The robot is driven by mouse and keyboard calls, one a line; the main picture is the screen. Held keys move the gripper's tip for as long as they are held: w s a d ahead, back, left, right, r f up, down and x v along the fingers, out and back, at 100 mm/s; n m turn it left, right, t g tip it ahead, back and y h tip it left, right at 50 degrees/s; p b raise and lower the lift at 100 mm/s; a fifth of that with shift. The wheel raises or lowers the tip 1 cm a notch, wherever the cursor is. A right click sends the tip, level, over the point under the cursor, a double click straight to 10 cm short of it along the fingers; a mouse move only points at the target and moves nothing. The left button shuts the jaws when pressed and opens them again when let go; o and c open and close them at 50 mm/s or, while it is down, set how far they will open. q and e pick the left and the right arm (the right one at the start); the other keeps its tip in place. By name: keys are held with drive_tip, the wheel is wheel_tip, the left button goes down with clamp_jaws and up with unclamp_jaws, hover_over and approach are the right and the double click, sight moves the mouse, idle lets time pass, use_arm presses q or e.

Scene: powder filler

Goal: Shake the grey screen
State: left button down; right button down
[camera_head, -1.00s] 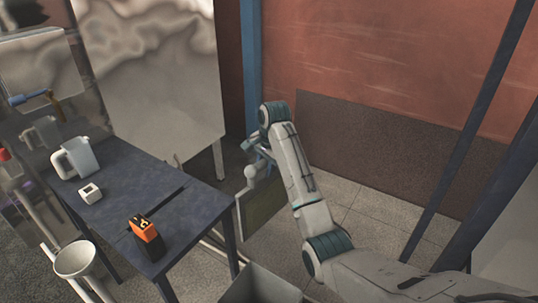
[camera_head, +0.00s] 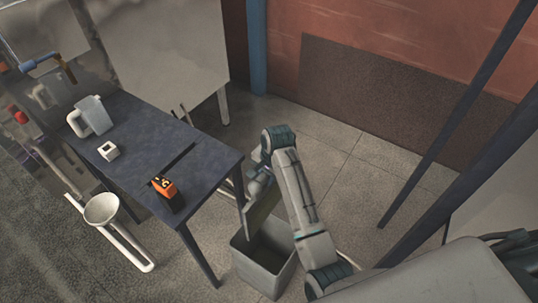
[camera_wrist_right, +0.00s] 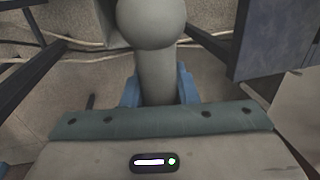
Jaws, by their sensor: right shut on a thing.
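My right gripper (camera_head: 262,178) is shut on the screen's handle, partly hidden by my arm. In the right wrist view, the pale handle with a round knob (camera_wrist_right: 153,22) stands between the blue fingers of my right gripper (camera_wrist_right: 158,90). The panel itself is hard to make out there. My left gripper is not in view.
A dark blue table (camera_head: 150,155) stands left of the bin. It carries a pale jug (camera_head: 93,117), a small white block (camera_head: 108,151) and an orange-black device (camera_head: 164,189). The floor (camera_head: 345,170) behind my right arm is clear.

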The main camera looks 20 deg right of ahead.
sight(266, 186)
drive_tip(key=shift+s+a+f, duration=0.1)
drive_tip(key=shift+s+f, duration=0.05)
drive_tip(key=shift+f, duration=2.45)
drive_tip(key=shift+a, duration=2.55)
drive_tip(key=d, duration=0.5)
drive_tip(key=shift+d, duration=0.2)
drive_tip(key=shift+a, duration=0.1)
